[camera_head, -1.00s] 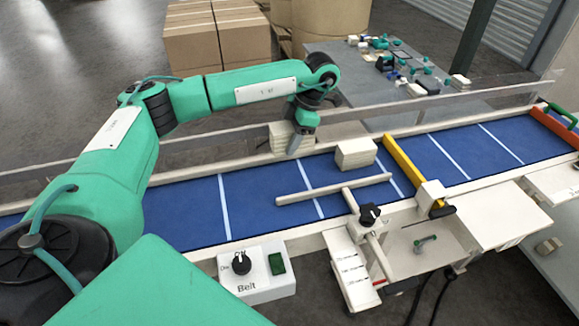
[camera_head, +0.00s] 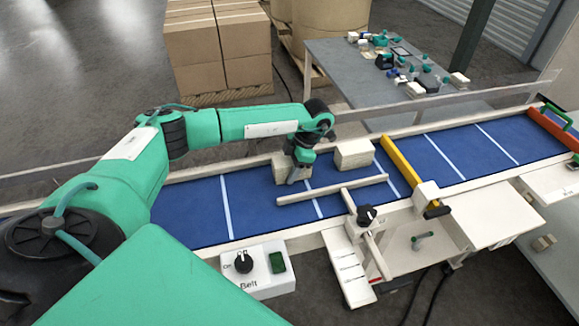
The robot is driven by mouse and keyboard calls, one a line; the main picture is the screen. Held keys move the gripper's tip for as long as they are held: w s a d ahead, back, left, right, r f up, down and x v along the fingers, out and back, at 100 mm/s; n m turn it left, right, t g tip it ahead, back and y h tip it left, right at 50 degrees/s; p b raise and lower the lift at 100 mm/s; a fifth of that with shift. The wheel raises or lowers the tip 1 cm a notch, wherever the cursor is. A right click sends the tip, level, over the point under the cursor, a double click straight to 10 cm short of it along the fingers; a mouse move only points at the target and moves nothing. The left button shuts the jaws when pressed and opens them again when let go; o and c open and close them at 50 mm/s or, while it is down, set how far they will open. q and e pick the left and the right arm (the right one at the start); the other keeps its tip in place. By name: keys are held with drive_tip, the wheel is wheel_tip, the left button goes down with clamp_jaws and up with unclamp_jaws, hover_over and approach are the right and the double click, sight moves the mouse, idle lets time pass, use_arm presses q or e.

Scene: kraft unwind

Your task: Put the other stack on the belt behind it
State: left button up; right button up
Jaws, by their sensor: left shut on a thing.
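My left gripper (camera_head: 297,173) reaches in from the left and is shut on a pale stack (camera_head: 279,165). This stack is at the blue belt (camera_head: 265,206), to the left of the other pale stack (camera_head: 354,154); I cannot tell whether it touches the belt. The other stack stands on the belt just left of the yellow bar (camera_head: 403,166), with a gap between the two stacks. My gripper hides part of the held stack. My right gripper is not in view.
A pale guide bar (camera_head: 332,190) lies across the belt in front of the stacks. A control box (camera_head: 254,270) with a knob and green button sits at the front. A clear rail runs along the back. The belt's left part is bare.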

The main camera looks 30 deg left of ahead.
use_arm(q)
drive_tip(key=shift+f, duration=0.2)
drive_tip(key=o, duration=1)
drive_tip(key=shift+o, duration=0.2)
drive_tip(key=shift+r, duration=0.1)
drive_tip(key=shift+r, duration=0.2)
drive_tip(key=b+v, duration=0.3)
drive_tip(key=v, duration=0.3)
drive_tip(key=shift+w+d, duration=0.2)
drive_tip(key=v, duration=0.4)
drive_tip(key=shift+r+b, duration=0.25)
drive_tip(key=shift+b, duration=0.15)
drive_tip(key=shift+w+d+r, duration=0.1)
drive_tip(key=shift+d+r, duration=0.05)
drive_tip(key=shift+r, duration=0.45)
